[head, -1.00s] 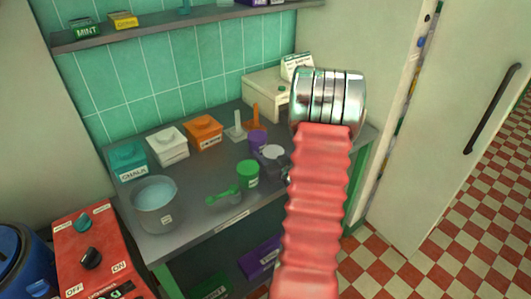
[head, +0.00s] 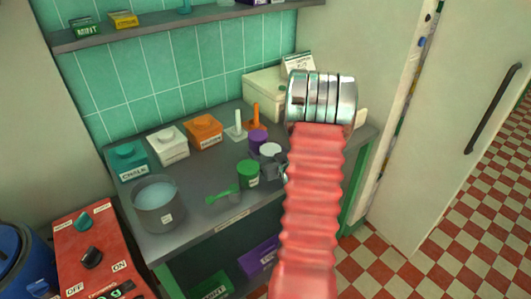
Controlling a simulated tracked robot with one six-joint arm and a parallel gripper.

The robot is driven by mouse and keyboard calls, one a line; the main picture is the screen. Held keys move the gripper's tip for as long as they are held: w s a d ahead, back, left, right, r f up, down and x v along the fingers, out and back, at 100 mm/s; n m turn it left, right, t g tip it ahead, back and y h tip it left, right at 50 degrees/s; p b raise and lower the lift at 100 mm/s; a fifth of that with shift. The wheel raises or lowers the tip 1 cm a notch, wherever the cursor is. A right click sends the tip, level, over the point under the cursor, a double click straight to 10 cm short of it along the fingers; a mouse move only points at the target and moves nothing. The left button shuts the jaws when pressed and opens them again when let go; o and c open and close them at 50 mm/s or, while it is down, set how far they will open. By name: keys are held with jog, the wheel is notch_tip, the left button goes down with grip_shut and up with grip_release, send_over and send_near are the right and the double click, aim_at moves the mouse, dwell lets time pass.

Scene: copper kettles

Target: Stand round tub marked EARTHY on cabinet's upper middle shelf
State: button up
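Several small round tubs stand on the grey worktop: a green one (head: 248,174), a purple one (head: 257,139) and one with a pale lid (head: 270,150). I cannot read EARTHY on any of them. My red ribbed arm with its silver joint rises in front of the worktop's right part. A dark grey piece beside the pale-lidded tub, at the arm's left edge, may be part of my gripper (head: 277,167). The arm hides the rest, so its fingers and any hold are unclear. I cannot make out a cabinet with an upper middle shelf.
The worktop (head: 196,222) also holds a grey pot (head: 158,204), teal, white and orange boxes, and a green scoop (head: 222,193). A wall shelf (head: 160,28) runs above. A red control box (head: 90,255) stands front left. A pale door (head: 455,110) and checkered floor lie right.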

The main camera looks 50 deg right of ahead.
aim_at(271, 157)
jog(key=shift+r, duration=0.15)
jog(key=v, duration=1.2)
jog(key=shift+o, duration=0.5)
jog(key=shift+s, duration=0.1)
